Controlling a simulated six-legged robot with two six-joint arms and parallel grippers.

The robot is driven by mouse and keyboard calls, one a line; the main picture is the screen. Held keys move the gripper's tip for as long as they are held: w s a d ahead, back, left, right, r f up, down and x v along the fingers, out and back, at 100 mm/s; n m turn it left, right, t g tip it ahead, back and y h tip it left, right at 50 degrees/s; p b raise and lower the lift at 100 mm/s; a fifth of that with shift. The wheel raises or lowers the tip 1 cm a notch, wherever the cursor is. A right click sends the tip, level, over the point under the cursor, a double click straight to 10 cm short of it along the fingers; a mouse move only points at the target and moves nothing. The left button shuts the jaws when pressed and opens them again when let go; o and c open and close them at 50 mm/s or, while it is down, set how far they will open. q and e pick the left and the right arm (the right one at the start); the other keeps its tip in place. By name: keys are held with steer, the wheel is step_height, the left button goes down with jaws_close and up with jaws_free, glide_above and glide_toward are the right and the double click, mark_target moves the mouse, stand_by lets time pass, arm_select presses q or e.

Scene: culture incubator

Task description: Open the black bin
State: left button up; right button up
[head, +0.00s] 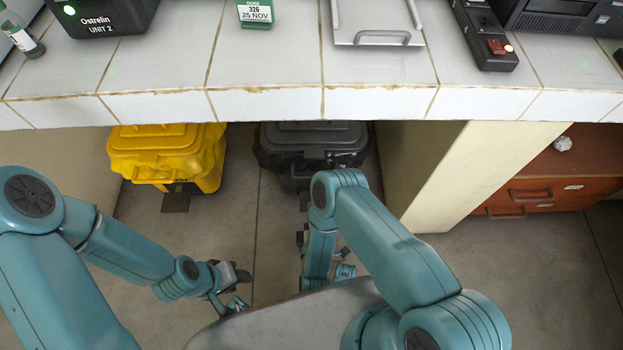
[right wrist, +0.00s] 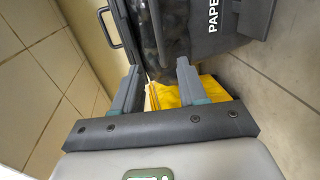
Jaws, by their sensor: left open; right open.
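The black bin (head: 315,138) stands on the floor under the counter in the head view, its lid looking shut. Part of its front is hidden behind my right arm. In the right wrist view the black bin (right wrist: 238,20) appears tilted, with white letters "PAPE", crinkled black liner (right wrist: 165,35) and a dark bar handle (right wrist: 107,25) at left. My right gripper (right wrist: 158,68) is open and empty, its fingertips close to the bin; contact cannot be told. My left gripper (head: 240,290) is open and empty, low over the floor, in front of the bins and apart from them.
A yellow bin (head: 165,150) with a dark pedal (head: 176,198) stands left of the black bin. The tiled counter (head: 265,60) overhangs both. A cream panel (head: 445,170) stands at right, before wooden drawers (head: 545,185). The floor at right is clear.

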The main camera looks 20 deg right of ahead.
steer(key=b+x, duration=1)
steer(key=x, duration=0.6)
steer(key=shift+b, duration=0.3)
steer(key=shift+d+r, duration=0.1)
jaws_close()
